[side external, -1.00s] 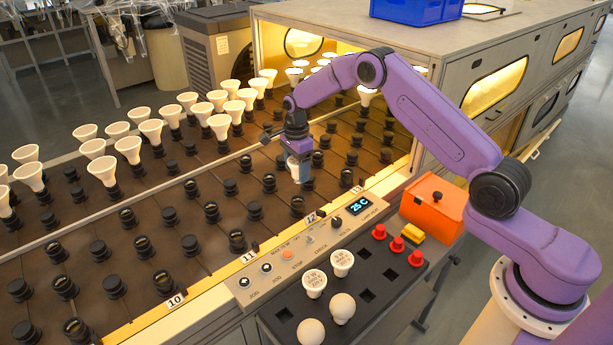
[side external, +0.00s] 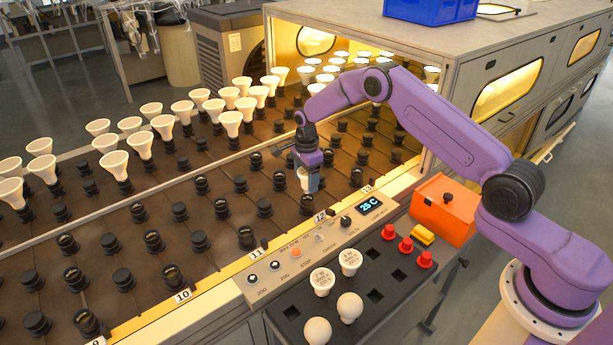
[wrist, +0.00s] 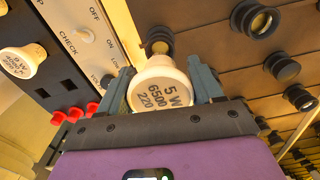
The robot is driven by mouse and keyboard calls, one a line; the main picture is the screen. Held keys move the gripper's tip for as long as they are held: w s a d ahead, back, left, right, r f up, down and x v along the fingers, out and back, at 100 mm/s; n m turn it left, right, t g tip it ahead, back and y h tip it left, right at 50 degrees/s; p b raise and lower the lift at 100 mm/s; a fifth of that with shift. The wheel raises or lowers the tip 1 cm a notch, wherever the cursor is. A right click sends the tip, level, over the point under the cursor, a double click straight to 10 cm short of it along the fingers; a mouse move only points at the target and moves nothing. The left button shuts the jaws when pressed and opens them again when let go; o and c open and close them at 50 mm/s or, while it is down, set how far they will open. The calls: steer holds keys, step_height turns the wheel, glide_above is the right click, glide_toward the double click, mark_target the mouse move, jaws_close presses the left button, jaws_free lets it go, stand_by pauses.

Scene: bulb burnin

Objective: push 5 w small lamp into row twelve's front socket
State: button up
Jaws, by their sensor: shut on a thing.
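My gripper (side external: 308,186) is shut on the 5 W small lamp, whose white face (wrist: 160,92) with dark print shows between both fingers in the wrist view. In the side view the lamp is mostly hidden by the fingers. It hangs roughly upright just above row twelve's front socket (side external: 307,210), a black ring behind the number 12 label (side external: 320,215). In the wrist view a dark socket (wrist: 157,38) shows just beyond the lamp, partly covered by it. I cannot tell whether lamp and socket touch.
Empty black sockets stand around, including row eleven's front socket (side external: 247,238). White flared lamps (side external: 230,122) fill sockets further back. The control panel (side external: 290,262) lies in front of the rows. A dark tray (side external: 375,318) holds more lamps and red caps. An orange box (side external: 443,216) stands right.

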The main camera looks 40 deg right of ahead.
mark_target(306, 187)
steer(key=shift+f, duration=0.65)
steer(key=shift+f, duration=0.35)
steer(key=shift+f, duration=0.95)
steer(key=o, duration=1.1)
steer(key=shift+o, duration=0.2)
step_height(306, 187, up, 16)
steer(key=shift+r, duration=0.65)
steer(key=shift+a, duration=0.1)
